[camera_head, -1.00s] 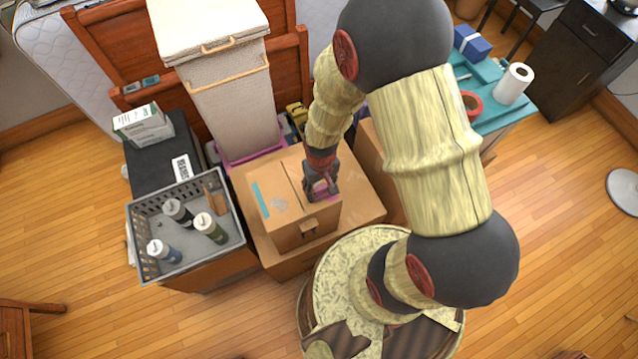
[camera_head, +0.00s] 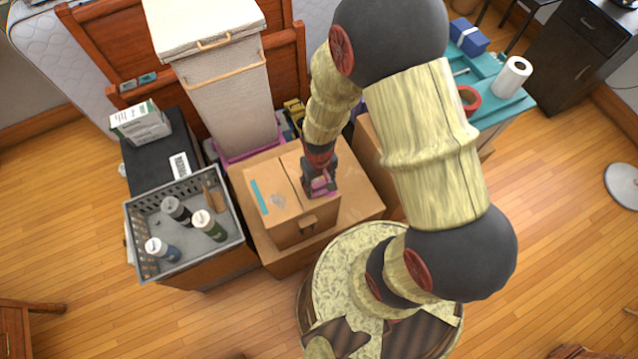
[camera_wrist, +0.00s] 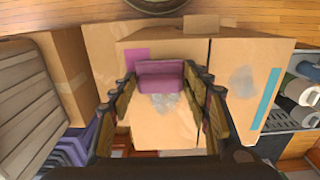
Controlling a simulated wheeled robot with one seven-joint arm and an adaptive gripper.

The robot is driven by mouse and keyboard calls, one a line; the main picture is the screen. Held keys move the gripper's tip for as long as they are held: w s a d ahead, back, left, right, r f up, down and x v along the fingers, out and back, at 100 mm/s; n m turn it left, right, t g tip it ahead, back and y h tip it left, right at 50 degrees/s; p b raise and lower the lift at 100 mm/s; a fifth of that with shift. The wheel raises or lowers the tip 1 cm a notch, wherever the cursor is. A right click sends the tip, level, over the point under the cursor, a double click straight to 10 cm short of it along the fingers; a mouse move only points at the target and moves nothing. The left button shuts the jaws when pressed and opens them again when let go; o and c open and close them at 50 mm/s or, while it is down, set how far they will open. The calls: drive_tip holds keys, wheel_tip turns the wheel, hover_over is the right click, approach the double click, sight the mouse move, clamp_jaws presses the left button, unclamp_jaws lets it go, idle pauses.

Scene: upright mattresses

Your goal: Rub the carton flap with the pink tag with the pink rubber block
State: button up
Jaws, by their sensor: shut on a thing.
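A brown carton (camera_head: 300,232) stands on a larger box, its two top flaps lying about flat. One flap (camera_wrist: 164,129) bears a pink tag (camera_wrist: 137,58) at its corner and a grey smudge (camera_wrist: 171,103). The other flap (camera_head: 268,200) has a blue strip (camera_wrist: 267,99) and its own grey smudge (camera_wrist: 242,81). My gripper (camera_head: 320,184) is over the pink-tagged flap, shut on the pink rubber block (camera_wrist: 162,77). In the wrist view the block is beside the tag and covers part of the smudge's edge. I cannot tell whether it touches the flap. The head view hides the tag.
A grey basket with bottles (camera_head: 237,243) stands left of the carton. A tall beige hamper (camera_head: 228,105) rises behind it. A teal table (camera_head: 510,108) with a paper roll (camera_head: 512,77) is at the right. Wooden floor is free at the front left.

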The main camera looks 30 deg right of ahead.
drive_tip(key=shift+f+b, duration=0.35)
drive_tip(key=shift+f, duration=0.2)
idle(0.7)
drive_tip(key=shift+w+b, duration=0.4)
drive_tip(key=shift+w, duration=3.15)
drive_tip(key=shift+s, duration=0.1)
drive_tip(key=shift+s+f+p, duration=0.1)
drive_tip(key=shift+s+p, duration=0.55)
drive_tip(key=shift+s, duration=3.05)
drive_tip(key=shift+w, duration=0.1)
